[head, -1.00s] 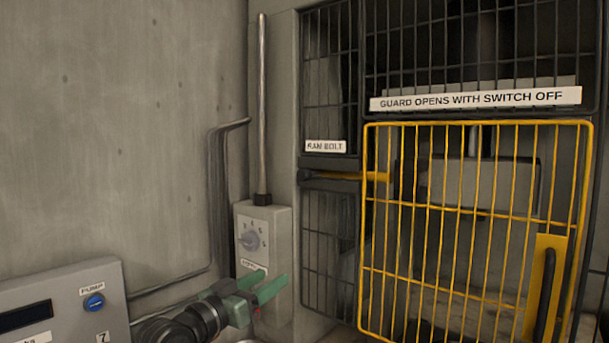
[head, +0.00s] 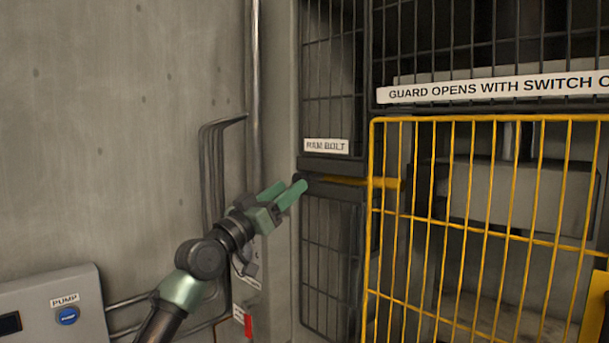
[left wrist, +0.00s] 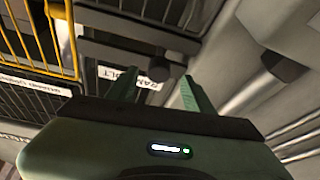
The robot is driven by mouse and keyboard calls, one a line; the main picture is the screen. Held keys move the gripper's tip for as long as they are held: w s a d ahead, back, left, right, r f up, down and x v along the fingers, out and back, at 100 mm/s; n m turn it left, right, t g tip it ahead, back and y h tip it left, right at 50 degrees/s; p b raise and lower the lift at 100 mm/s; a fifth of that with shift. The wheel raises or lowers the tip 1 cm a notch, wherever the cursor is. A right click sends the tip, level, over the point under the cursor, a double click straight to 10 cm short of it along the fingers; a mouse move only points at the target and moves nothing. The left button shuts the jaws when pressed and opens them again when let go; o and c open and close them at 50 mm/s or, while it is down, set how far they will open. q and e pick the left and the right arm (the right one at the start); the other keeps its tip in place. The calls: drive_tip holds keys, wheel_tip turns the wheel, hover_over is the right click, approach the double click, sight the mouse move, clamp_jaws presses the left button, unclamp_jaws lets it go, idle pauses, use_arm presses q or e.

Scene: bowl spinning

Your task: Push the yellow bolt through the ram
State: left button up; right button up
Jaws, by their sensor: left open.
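The yellow bolt (head: 347,181) lies level below the "RAM BOLT" label (head: 327,146), in a dark housing at the left of the yellow guard. Its right end shows behind the guard bars. A dark round knob (left wrist: 158,69) at the bolt's left end shows between my fingers in the left wrist view. My left gripper (head: 287,188) is open and empty, its fingertips close to the knob; I cannot tell whether they touch it. The fingers also show in the left wrist view (left wrist: 158,88). My right gripper is not in view.
The yellow mesh guard (head: 485,238) fills the right side, below a sign (head: 490,89). Dark mesh panels (head: 330,265) lie around the housing. A grey pump box (head: 50,305) stands at lower left. Pipes (head: 208,165) run up the concrete wall beside my left arm.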

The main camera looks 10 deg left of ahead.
use_arm(q)
drive_tip(key=shift+w+d+r+p, duration=0.5)
drive_tip(key=shift+w+d+r, duration=0.15)
drive_tip(key=shift+w+r, duration=0.3)
drive_tip(key=shift+w+d, duration=0.25)
drive_tip(key=shift+w, duration=0.2)
drive_tip(key=shift+w+d, duration=0.2)
drive_tip(key=shift+w, duration=0.25)
drive_tip(key=shift+w+d, duration=0.1)
drive_tip(key=shift+w, duration=0.15)
drive_tip(key=shift+r, duration=0.1)
clamp_jaws()
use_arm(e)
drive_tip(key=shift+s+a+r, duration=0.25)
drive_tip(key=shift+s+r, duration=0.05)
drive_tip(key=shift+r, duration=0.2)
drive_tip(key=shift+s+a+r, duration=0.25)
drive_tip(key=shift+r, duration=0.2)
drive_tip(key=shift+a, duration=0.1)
